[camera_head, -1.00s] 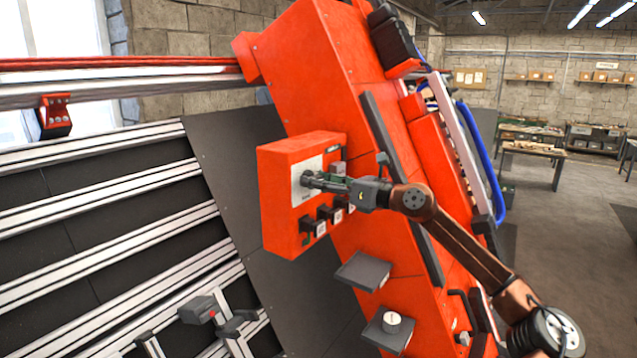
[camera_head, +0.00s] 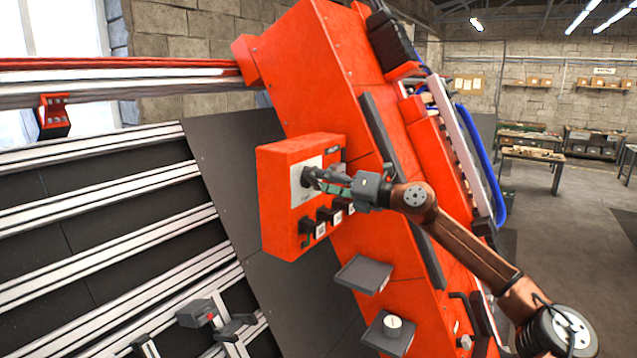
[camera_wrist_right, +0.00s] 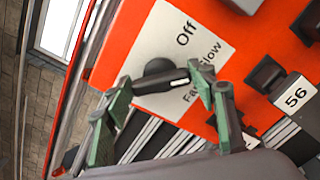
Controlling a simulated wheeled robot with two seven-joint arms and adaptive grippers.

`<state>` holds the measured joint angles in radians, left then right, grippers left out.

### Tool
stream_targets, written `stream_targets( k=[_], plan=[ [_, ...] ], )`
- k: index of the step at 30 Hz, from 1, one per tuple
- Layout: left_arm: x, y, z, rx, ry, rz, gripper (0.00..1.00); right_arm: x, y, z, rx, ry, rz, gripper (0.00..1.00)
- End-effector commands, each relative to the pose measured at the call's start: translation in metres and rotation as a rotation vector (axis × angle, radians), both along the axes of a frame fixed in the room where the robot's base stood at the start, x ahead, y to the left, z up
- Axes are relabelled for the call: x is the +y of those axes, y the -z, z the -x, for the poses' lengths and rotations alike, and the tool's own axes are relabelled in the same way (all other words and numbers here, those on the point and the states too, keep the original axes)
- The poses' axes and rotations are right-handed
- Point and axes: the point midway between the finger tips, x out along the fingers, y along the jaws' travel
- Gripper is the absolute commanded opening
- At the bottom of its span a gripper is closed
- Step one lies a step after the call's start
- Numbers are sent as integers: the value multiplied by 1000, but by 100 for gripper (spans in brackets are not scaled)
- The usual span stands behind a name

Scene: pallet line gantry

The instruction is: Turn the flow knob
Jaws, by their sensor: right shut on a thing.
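The flow knob is a black round knob with a bar-like grip (camera_wrist_right: 158,72) on a white label plate (camera_wrist_right: 190,45) in the right wrist view. The plate reads "Off" and "Flow", with another word partly hidden. In the head view the knob (camera_head: 307,175) shows dark and small on the red control box (camera_head: 282,205). My right gripper (camera_wrist_right: 163,82) is shut on the knob, with a green-padded finger at each end of its bar. In the head view the right gripper (camera_head: 318,181) reaches the box from the right. My left gripper is not in view.
Several black switches (camera_head: 322,222) sit below the knob. In the wrist view one has a "56" tag (camera_wrist_right: 295,97). Two grey plates (camera_head: 363,274) stick out lower on the red cabinet (camera_head: 310,85). Aluminium rails (camera_head: 90,190) fill the left. Open floor and benches lie at the right.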

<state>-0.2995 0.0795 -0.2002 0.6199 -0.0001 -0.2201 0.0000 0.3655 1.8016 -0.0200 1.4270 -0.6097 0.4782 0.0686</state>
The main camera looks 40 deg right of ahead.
Motion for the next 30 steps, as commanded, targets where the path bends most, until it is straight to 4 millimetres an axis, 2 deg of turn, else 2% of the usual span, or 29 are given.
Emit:
stream_targets(
  k=[14, 15, 22, 30],
  plan=[
    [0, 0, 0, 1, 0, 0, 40, -1, 0, 0, 3, 2, -14, 28],
    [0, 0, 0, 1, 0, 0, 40, -1, 0, 0, 3, 2, -14, 54],
    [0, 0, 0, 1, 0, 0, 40, 0, 0, 0, 3, 1, -13, 70],
    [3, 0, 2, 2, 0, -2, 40, 0, 0, 0, 4, 0, -12, 70]
  ],
)
